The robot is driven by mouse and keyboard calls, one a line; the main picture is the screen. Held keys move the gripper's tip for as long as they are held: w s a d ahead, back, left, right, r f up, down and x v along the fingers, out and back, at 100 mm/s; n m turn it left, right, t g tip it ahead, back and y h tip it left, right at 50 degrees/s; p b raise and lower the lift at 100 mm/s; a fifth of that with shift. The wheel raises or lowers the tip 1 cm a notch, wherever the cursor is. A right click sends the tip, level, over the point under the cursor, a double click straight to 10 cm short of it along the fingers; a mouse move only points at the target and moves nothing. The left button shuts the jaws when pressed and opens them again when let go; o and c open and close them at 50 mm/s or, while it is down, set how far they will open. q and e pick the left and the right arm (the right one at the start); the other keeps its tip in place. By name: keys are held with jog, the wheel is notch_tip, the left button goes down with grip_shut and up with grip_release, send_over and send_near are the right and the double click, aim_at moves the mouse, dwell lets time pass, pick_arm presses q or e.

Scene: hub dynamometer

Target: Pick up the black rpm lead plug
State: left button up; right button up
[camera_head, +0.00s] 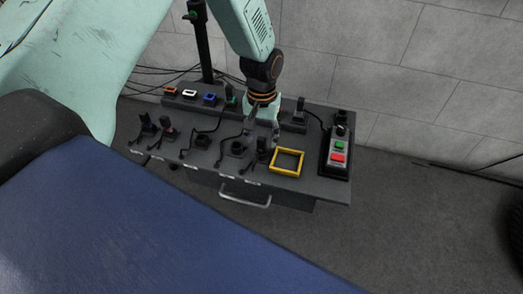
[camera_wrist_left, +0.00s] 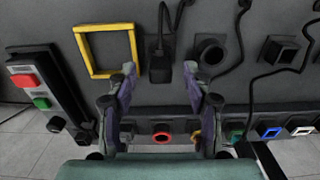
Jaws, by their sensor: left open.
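A black plug (camera_head: 262,155) with a lead stands on the dark bench panel, just left of a yellow square frame in the head view. In the left wrist view the black plug (camera_wrist_left: 161,68) shows between the fingertips, beside the yellow frame. I cannot read its label. My left gripper (camera_head: 263,132) is open and empty above the panel, close to this plug. Its fingers (camera_wrist_left: 159,75) lie on either side of the plug in the wrist view; no contact is clear. My right gripper is not in view.
The yellow frame (camera_head: 286,162) lies right of the plug. A control box (camera_head: 338,153) with green and red buttons stands at the panel's right end. Other black plugs (camera_head: 168,130) and sockets (camera_head: 202,141) with loose leads fill the left. Coloured ports (camera_head: 210,99) line the back.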

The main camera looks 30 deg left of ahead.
pick_arm(q)
jog(key=shift+f, duration=0.75)
jog(key=shift+r, duration=0.1)
jog(key=shift+c, duration=0.2)
jog(key=shift+r, duration=0.1)
jog(key=shift+c, duration=0.7)
grip_shut()
